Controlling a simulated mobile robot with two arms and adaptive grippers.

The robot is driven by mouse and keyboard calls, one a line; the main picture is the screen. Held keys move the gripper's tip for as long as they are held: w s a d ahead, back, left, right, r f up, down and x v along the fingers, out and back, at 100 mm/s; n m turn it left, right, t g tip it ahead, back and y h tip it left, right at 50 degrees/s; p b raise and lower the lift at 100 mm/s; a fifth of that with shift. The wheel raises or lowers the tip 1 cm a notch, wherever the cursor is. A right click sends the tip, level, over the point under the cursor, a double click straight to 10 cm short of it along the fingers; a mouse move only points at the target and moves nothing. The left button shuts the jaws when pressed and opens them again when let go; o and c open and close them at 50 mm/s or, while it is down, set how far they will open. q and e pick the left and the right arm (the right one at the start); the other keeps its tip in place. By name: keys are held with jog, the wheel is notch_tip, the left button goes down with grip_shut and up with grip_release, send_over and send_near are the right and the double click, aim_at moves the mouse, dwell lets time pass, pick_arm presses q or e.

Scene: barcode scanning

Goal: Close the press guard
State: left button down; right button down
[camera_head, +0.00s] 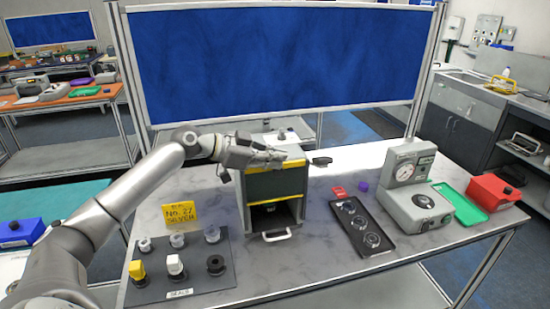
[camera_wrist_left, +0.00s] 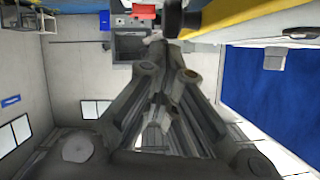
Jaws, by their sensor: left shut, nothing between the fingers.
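The press (camera_head: 243,195) is a grey box with yellow trim near the middle of the table. Its dark green guard panel (camera_head: 277,184), with a yellow strip along its top and bottom edges, covers the upper front. Below the panel the front is open on a dark cavity, and a white handle (camera_head: 276,237) sticks out at the base. My left gripper (camera_head: 282,156) is shut and empty, at the top of the press; I cannot tell whether it touches. In the left wrist view its fingers (camera_wrist_left: 178,45) are together beside a yellow-edged surface (camera_wrist_left: 225,22). My right gripper is not in view.
A dark board (camera_head: 205,277) with several knobs and a yellow sign (camera_head: 180,215) lie left of the press. A black tray (camera_head: 362,228), a grey gauge device (camera_head: 415,190), a green tray (camera_head: 458,203) and a red box (camera_head: 495,192) are on the right. A blue screen stands behind.

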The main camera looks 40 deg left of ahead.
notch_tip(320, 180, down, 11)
jog(key=b, duration=1)
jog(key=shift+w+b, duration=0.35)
jog(key=shift+b, duration=0.05)
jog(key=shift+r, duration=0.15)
